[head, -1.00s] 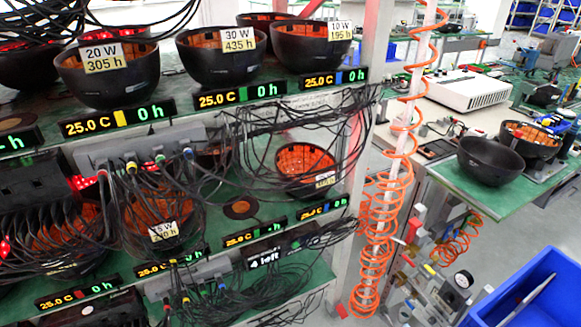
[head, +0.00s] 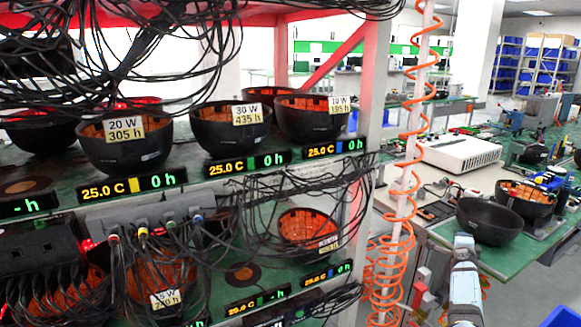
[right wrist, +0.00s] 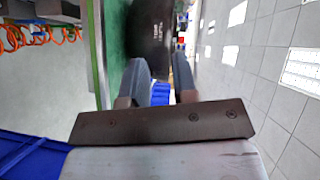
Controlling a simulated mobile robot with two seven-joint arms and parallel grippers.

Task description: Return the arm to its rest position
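My right arm (head: 465,285) rises from the bottom right of the head view, its upper end in front of the green bench, just below a black bowl (head: 488,221). Its fingers cannot be made out there. In the right wrist view my right gripper (right wrist: 160,64) has its two fingers apart with nothing held between them. A dark bowl with small print (right wrist: 151,35) shows beyond the fingertips; I cannot tell how far off it is. My left arm and left gripper are not in view.
A rack (head: 385,215) with bowls, cables and displays fills the left. An orange coiled hose (head: 413,150) hangs beside it. The green bench (head: 520,262) holds a second bowl (head: 526,200). A blue bin (head: 562,315) sits at bottom right, with open floor nearby.

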